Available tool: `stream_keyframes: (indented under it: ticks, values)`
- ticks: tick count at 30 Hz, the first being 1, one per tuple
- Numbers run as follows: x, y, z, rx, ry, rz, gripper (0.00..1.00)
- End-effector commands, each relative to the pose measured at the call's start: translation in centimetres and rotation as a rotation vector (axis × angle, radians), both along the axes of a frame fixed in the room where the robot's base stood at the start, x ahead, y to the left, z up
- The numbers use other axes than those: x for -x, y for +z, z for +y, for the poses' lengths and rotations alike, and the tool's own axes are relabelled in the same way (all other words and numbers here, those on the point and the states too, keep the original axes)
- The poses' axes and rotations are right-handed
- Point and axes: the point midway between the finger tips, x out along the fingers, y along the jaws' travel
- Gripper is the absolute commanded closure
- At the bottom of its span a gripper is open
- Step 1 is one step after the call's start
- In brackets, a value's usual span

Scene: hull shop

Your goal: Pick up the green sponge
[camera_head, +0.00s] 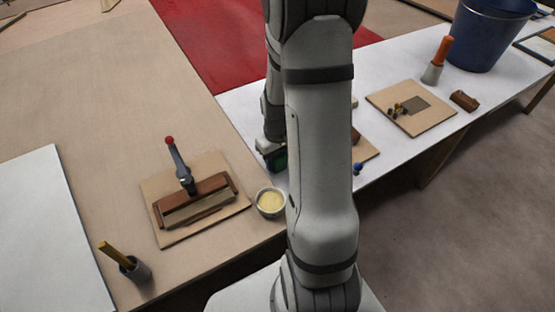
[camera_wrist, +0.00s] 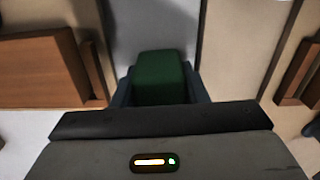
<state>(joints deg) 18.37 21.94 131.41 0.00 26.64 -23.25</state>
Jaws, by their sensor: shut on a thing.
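The green sponge (camera_wrist: 160,75) is a dark green block between the two fingers of my gripper (camera_wrist: 160,92) in the wrist view. The gripper is shut on it, with a finger against each side. In the head view, my gripper (camera_head: 273,160) is low over the white part of the table, mostly behind my arm. Only a small green patch of the sponge (camera_head: 280,162) shows there. Whether the sponge touches the table or hangs above it, I cannot tell.
A small bowl of pale yellow stuff (camera_head: 270,202) stands close in front of my gripper. A board (camera_head: 165,238) with a brown tool lies to the left. A cup (camera_head: 136,271) stands front left. A blue bucket (camera_head: 487,35) and another board (camera_head: 437,117) are at right.

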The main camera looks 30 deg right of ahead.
Motion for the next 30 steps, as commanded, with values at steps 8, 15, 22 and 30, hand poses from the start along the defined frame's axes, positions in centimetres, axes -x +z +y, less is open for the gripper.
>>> stream_keyframes:
  ticks: [8, 15, 22, 30]
  values:
    - [0.0, 0.7, 0.0, 0.001, 0.001, -0.001, 0.82]
    - [-0.1, 5.1, 0.0, 0.001, 0.001, -0.006, 0.82]
    - [-0.1, 9.0, 0.0, 0.002, 0.001, -0.004, 0.82]
    - [0.0, 10.1, 0.1, 0.0, 0.002, 0.0, 0.82]
